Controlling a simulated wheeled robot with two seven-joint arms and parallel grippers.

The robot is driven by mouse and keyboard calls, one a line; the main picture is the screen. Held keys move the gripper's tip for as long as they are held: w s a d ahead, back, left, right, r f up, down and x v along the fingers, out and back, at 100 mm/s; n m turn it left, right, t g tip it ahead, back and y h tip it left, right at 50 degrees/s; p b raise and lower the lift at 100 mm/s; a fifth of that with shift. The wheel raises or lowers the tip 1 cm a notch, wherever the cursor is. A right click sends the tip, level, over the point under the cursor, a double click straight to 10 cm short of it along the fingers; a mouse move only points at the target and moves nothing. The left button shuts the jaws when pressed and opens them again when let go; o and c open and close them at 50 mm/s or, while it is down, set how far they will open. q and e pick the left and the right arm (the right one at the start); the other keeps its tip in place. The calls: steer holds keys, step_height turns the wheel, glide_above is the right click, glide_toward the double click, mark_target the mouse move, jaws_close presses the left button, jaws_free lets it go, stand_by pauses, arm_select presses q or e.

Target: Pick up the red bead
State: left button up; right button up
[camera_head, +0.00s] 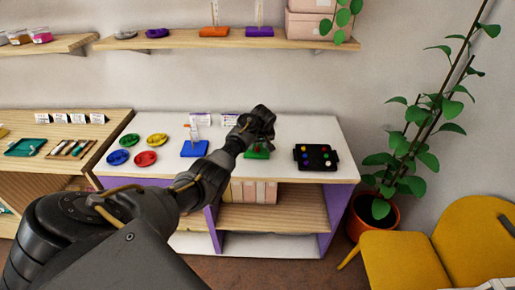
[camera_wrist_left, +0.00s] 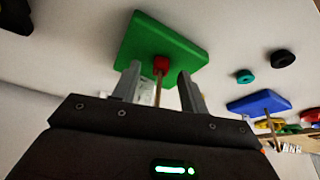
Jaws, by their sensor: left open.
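The red bead (camera_wrist_left: 160,64) shows in the left wrist view on the thin rod of the green board (camera_wrist_left: 150,38), low and close to the board. My left gripper (camera_wrist_left: 158,76) is open, with one finger on each side of the bead and rod in the picture. I cannot tell whether the fingers reach the bead's depth. In the head view, my left gripper (camera_head: 264,116) is above the green board (camera_head: 262,154), which my arm and gripper partly hide. My right gripper is not in view.
A blue board (camera_head: 194,149) with a rod stands left of the green one. A black tray (camera_head: 300,158) with several coloured beads lies to the right. Red (camera_head: 145,158), yellow (camera_head: 157,139), blue and green dishes lie at the left. A shelf (camera_head: 215,42) hangs above.

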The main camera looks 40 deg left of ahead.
arm_select(q)
steer(key=shift+w+a+f, duration=0.15)
steer(key=shift+f, duration=0.4)
jaws_close()
steer(key=shift+r+p, duration=0.45)
steer(key=shift+p, duration=0.05)
step_height(320, 180, up, 3)
steer(key=p, duration=0.3)
steer(key=s+a+r+p, duration=0.2)
steer(key=s+r+p, duration=0.6)
steer(key=s, duration=0.6)
steer(key=shift+r, duration=0.55)
